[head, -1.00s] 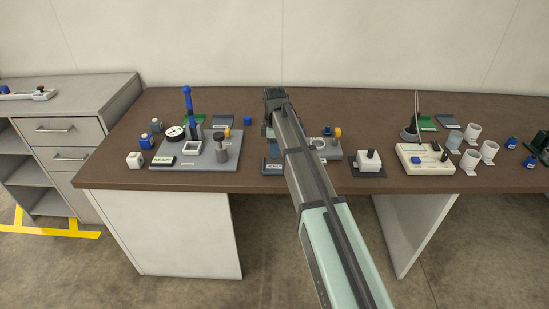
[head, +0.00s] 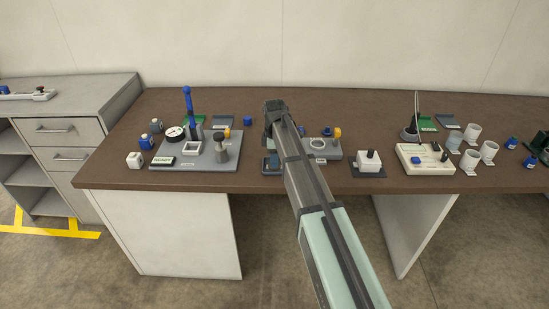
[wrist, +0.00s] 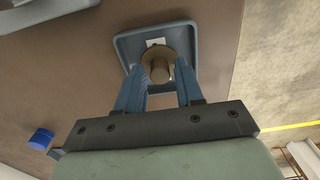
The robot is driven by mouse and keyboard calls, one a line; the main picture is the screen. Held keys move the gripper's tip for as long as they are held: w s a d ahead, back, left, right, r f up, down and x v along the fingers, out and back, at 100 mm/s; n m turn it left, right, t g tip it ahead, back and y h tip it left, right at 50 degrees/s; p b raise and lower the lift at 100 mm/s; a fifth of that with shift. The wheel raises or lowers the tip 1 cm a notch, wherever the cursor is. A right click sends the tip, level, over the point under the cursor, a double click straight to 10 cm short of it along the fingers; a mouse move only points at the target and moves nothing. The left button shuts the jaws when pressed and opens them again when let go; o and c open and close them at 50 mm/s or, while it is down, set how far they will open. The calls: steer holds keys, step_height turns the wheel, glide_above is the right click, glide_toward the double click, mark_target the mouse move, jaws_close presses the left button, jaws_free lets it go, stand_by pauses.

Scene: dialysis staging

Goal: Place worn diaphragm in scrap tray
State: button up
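A tan, round piece with a short raised middle, which looks like the worn diaphragm (wrist: 158,52), shows in the wrist view over a blue-grey square tray (wrist: 124,44). My gripper (wrist: 166,66) has its two blue fingers on either side of the piece's middle. Whether they press on it, and whether the piece rests on the tray floor, is unclear. In the head view my gripper is low over the table, and the blue-grey tray (head: 271,168) shows partly beside my arm at the front edge. The diaphragm is hidden there.
A grey fixture plate (head: 205,160) with posts stands left of the tray. A grey base with a ring (head: 318,144) stands close to the right, then a white block on a dark pad (head: 368,160). In the wrist view a blue cap (wrist: 41,139) lies lower left.

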steer(key=shift+o, duration=0.7)
step_height(320, 180, up, 12)
steer(key=shift+r, duration=0.15)
steer(key=shift+s, duration=0.1)
steer(key=s+d+f+m+g+y, duration=0.1)
steer(key=s+d+f+m, duration=0.35)
steer(key=s+f, duration=0.25)
steer(key=s+d+f+m+g, duration=0.1)
steer(key=s+d+f+m, duration=0.35)
steer(key=s+f, duration=0.25)
steer(key=s+d+f+m+g, duration=0.1)
steer(key=s+d+f, duration=0.1)
steer(key=s+f, duration=0.35)
steer(key=s+d+f+m+g, duration=0.1)
steer(key=s+f+m, duration=0.15)
steer(key=f, duration=0.65)
steer(key=s+d+f+m, duration=0.1)
steer(key=s+d+f, duration=0.1)
steer(key=s+f, duration=0.45)
steer(key=s+d+f+m+g, duration=0.1)
steer(key=s+d+f+m, duration=0.1)
steer(key=s+f, duration=0.7)
steer(key=s+d+f+m+g+h, duration=0.1)
steer(key=s+d+f+m, duration=0.1)
steer(key=s+f, duration=0.7)
steer(key=s, duration=0.7)
steer(key=shift+s+d+f+g, duration=0.3)
steer(key=shift+s+f+g, duration=0.1)
steer(key=shift+m, duration=0.25)
